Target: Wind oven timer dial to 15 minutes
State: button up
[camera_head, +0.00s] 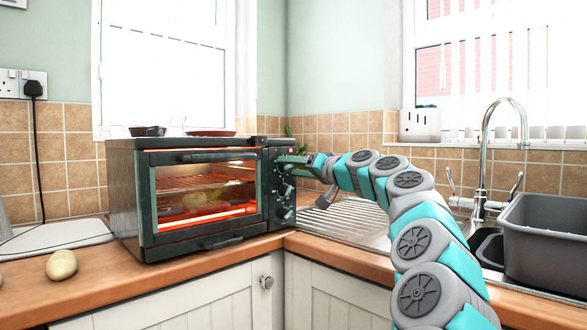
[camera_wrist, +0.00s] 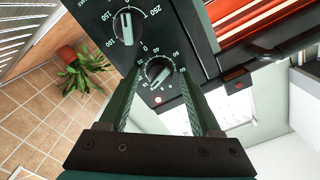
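The oven (camera_head: 125,190) stands on the wooden worktop, its door shut and its elements glowing orange. The timer dial (camera_wrist: 158,71), a small dark round knob with a pale pointer line and numbers around it, is in the middle of the wrist view. I cannot read its exact setting. My gripper (camera_wrist: 160,82) is open, with one finger on each side of this dial; narrow gaps seem to show between fingers and knob. In the head view, my gripper (camera_head: 288,161) is at the top of the control panel and hides part of it.
A larger dial (camera_wrist: 127,26) with a 100–250 scale sits beside the timer dial. Further knobs (camera_head: 284,213) show lower on the panel. A metal drainer (camera_head: 345,218), tap (camera_head: 484,165) and grey basin (camera_head: 547,240) lie right. A potato (camera_head: 61,265) rests on the worktop.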

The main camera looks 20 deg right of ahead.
jog(key=shift+o, duration=0.2)
jog(key=shift+s, duration=0.1)
jog(key=b+v, duration=0.1)
jog(key=v, duration=0.6)
jog(key=shift+s+d, duration=0.15)
jog(key=shift+s, duration=0.15)
